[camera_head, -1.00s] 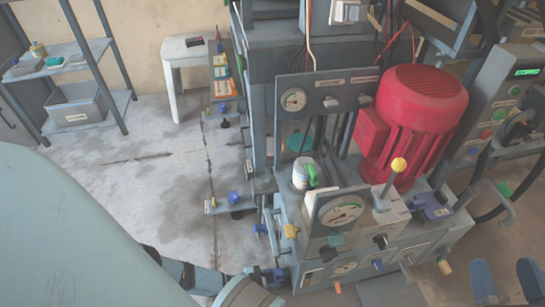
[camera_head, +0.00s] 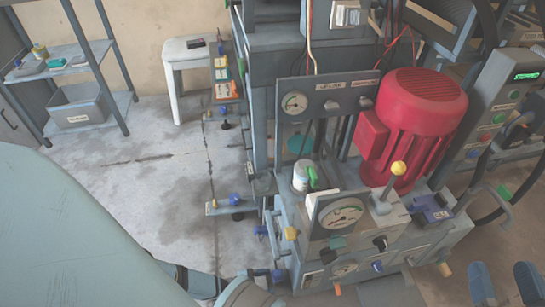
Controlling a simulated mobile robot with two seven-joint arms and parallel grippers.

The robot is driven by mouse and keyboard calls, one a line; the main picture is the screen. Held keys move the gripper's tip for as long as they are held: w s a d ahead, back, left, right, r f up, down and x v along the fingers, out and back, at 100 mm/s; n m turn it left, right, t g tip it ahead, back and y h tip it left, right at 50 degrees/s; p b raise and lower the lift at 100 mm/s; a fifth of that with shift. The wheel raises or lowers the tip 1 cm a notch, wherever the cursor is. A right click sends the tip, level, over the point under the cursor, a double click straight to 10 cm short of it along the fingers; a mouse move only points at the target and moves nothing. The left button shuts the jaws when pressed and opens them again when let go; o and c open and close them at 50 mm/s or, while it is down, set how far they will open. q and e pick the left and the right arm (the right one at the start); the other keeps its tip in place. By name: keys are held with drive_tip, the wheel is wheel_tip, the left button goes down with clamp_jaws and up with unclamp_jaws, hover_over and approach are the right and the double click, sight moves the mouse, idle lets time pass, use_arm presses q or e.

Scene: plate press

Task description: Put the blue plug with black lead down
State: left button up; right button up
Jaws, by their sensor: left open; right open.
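Several small blue plug-like parts sit low around the press: one (camera_head: 234,200) on a grey bracket, one (camera_head: 277,276) at the bottom edge by the press corner. I cannot tell which is the blue plug with the black lead; no black lead shows clearly running from either. My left arm fills the lower left. My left gripper (camera_head: 197,283) is at the bottom edge, mostly cut off and partly hidden by the arm. My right gripper (camera_head: 504,284) is at the bottom right, its two blue fingers apart with nothing seen between them.
The press base carries a red motor (camera_head: 420,105), a dial gauge (camera_head: 341,213) and a yellow-knobbed lever (camera_head: 398,168). A control panel (camera_head: 500,95) stands at right. A white stool (camera_head: 186,52) and a shelf (camera_head: 58,68) with a grey bin (camera_head: 80,108) stand behind. Open floor lies at left.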

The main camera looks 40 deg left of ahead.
use_arm(q)
drive_tip(key=p+v, duration=0.1)
drive_tip(key=v, duration=0.8)
drive_tip(key=shift+a, duration=0.25)
use_arm(e)
drive_tip(key=shift+s+a+f+m+g+h, duration=0.3)
drive_tip(key=shift+s+m, duration=0.15)
drive_tip(key=shift+m, duration=0.35)
use_arm(q)
drive_tip(key=shift+s, duration=0.1)
use_arm(e)
drive_tip(key=shift+w+d+r, duration=0.1)
